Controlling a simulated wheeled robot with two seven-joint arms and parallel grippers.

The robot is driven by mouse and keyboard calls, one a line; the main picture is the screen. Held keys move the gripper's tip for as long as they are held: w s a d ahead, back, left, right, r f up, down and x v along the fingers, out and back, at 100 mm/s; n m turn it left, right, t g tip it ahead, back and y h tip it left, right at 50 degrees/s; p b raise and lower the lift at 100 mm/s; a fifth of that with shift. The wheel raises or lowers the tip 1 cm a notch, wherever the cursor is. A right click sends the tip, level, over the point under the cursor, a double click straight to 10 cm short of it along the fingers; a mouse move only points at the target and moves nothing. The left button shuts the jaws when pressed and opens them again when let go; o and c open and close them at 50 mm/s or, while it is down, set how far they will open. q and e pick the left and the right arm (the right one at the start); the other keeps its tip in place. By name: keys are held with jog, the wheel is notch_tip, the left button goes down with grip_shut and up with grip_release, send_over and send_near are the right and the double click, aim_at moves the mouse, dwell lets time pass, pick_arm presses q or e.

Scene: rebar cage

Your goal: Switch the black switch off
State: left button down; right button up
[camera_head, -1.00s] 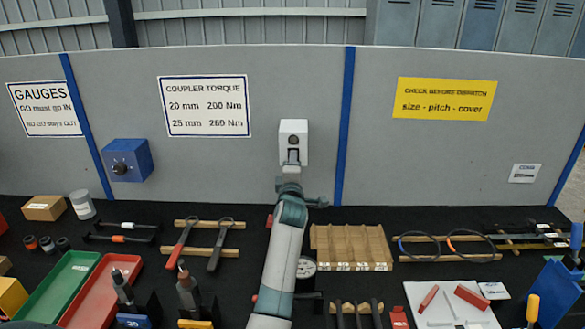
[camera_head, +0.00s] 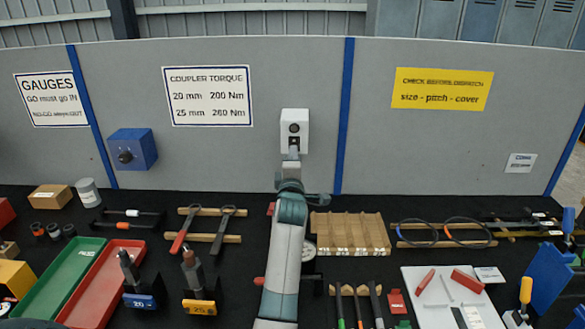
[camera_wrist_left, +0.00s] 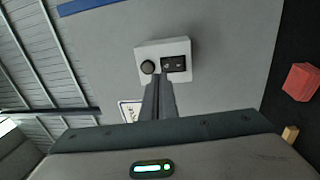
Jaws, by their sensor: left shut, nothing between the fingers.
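A white box (camera_head: 303,132) is mounted on the grey panel. It has a dark round part (camera_head: 294,128) at the top and the black switch (camera_head: 294,141) below it. In the left wrist view the box is turned on its side, with the black switch (camera_wrist_left: 176,64) right of the round part (camera_wrist_left: 147,67). My left gripper (camera_head: 293,153) is shut and empty, its tips just below the switch in the head view. In the wrist view the closed fingers (camera_wrist_left: 158,82) point at the box; I cannot tell whether they touch it. My right gripper is not in view.
A blue box with a black knob (camera_head: 132,150) is on the panel to the left. The bench below holds a wooden rack (camera_head: 349,233), green and red trays (camera_head: 102,285) and several tools. The panel around the white box is clear.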

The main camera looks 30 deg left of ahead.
pick_arm(q)
jog(key=s+d+r+b, duration=0.1)
jog(key=s+d+b, duration=0.1)
jog(key=s+d, duration=0.2)
jog(key=s, duration=0.2)
jog(key=shift+s+b, duration=0.3)
jog(key=shift+s, duration=0.05)
jog(key=shift+r, duration=0.1)
